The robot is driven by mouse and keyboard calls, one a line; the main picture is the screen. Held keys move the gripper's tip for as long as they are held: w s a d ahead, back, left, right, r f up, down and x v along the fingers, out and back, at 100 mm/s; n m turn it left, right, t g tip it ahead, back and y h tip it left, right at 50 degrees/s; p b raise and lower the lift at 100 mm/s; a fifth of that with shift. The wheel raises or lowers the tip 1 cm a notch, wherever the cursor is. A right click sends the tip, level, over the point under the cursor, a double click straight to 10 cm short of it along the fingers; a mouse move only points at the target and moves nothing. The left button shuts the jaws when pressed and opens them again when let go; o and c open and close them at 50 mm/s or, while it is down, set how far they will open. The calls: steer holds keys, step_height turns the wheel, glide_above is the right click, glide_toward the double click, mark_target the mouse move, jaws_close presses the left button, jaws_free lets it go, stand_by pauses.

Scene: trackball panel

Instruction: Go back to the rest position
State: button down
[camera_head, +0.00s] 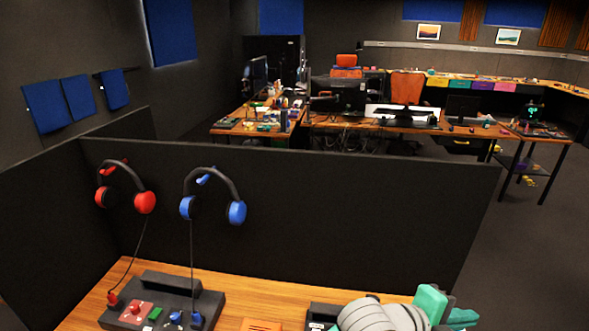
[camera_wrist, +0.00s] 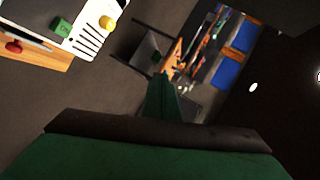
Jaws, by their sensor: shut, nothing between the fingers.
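My gripper (camera_head: 452,308), with teal-green fingers, is at the bottom right of the head view, at the end of my grey arm. It is beside the right part of the wooden desk (camera_head: 262,290), in front of the dark partition. In the wrist view my green gripper (camera_wrist: 163,95) points up the picture. Its fingers are together and nothing shows between them. A white panel (camera_wrist: 92,22) with a yellow ball (camera_wrist: 107,24) and a green block (camera_wrist: 62,25) is at the top left of the wrist view, apart from the fingers.
A dark partition (camera_head: 330,205) stands behind the desk. Red headphones (camera_head: 145,202) and blue headphones (camera_head: 237,212) hang on it, with cords to a black control box (camera_head: 180,285). Cluttered desks stand farther back. Open floor (camera_head: 530,235) lies to the right.

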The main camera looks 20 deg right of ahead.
steer(key=w+a+r+n+t+h, duration=0.45)
steer(key=w+n+t, duration=0.4)
steer(key=n, duration=0.45)
steer(key=w+a+f+n+t+y, duration=0.3)
steer(key=a+f+n+t+y, duration=0.15)
steer(key=a+n, duration=0.25)
steer(key=w+a+f+n+t+y, duration=0.2)
steer(key=a+f+n+t+y, duration=0.1)
steer(key=a+f+n+t, duration=0.3)
steer(key=s+a+f+n+y, duration=0.4)
steer(key=a+f, duration=0.2)
steer(key=a, duration=0.2)
steer(key=s+a+f+n+y, duration=0.35)
steer(key=a+f, duration=0.25)
steer(key=a, duration=0.2)
steer(key=s+a+f+g+y, duration=0.1)
steer(key=s+a+f, duration=0.1)
steer(key=s+a, duration=0.4)
steer(key=s+a+f+g+y, duration=0.1)
steer(key=s+a+f+y, duration=0.1)
steer(key=s+a, duration=0.4)
steer(key=s, duration=0.5)
steer(key=shift+a+f+n, duration=0.2)
steer(key=shift+n, duration=0.15)
